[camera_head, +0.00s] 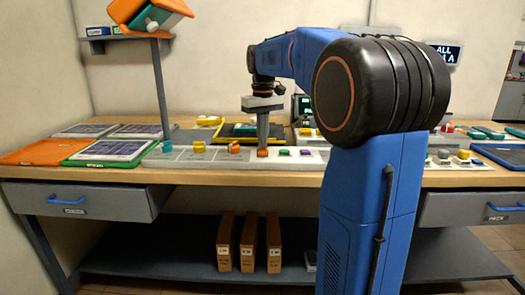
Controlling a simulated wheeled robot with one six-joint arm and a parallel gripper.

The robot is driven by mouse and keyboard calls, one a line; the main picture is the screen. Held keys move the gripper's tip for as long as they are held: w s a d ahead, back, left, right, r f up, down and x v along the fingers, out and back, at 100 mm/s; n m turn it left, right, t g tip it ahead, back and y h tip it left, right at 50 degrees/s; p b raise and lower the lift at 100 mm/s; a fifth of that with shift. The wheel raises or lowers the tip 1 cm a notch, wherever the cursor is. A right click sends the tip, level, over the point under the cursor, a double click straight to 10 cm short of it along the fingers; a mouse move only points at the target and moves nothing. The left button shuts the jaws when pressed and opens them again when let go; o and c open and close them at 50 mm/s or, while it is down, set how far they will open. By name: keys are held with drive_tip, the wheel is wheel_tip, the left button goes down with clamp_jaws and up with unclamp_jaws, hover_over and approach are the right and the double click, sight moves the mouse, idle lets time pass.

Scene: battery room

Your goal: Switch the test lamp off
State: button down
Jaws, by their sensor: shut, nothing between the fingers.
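A long grey control panel (215,159) lies along the front of the bench, with a row of coloured knobs and buttons. My gripper (263,147) points straight down over it, shut and empty. Its fingertips are right at an orange-red control (262,153); I cannot tell whether they touch it. An orange knob (234,147) and a yellow knob (199,147) are to the left, and a green button (284,152) and a purple button (306,152) to the right. I cannot make out which part is the test lamp or whether it is lit.
A yellow-edged dark tray (238,131) is behind the panel. Green and orange framed panels (110,150) lie at the left. A post with a shelf (125,38) stands at the back left. My arm hides the bench's right middle. Drawers (85,202) are below.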

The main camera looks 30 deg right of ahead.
wheel_tip(320, 180, up, 7)
idle(1.1)
idle(0.4)
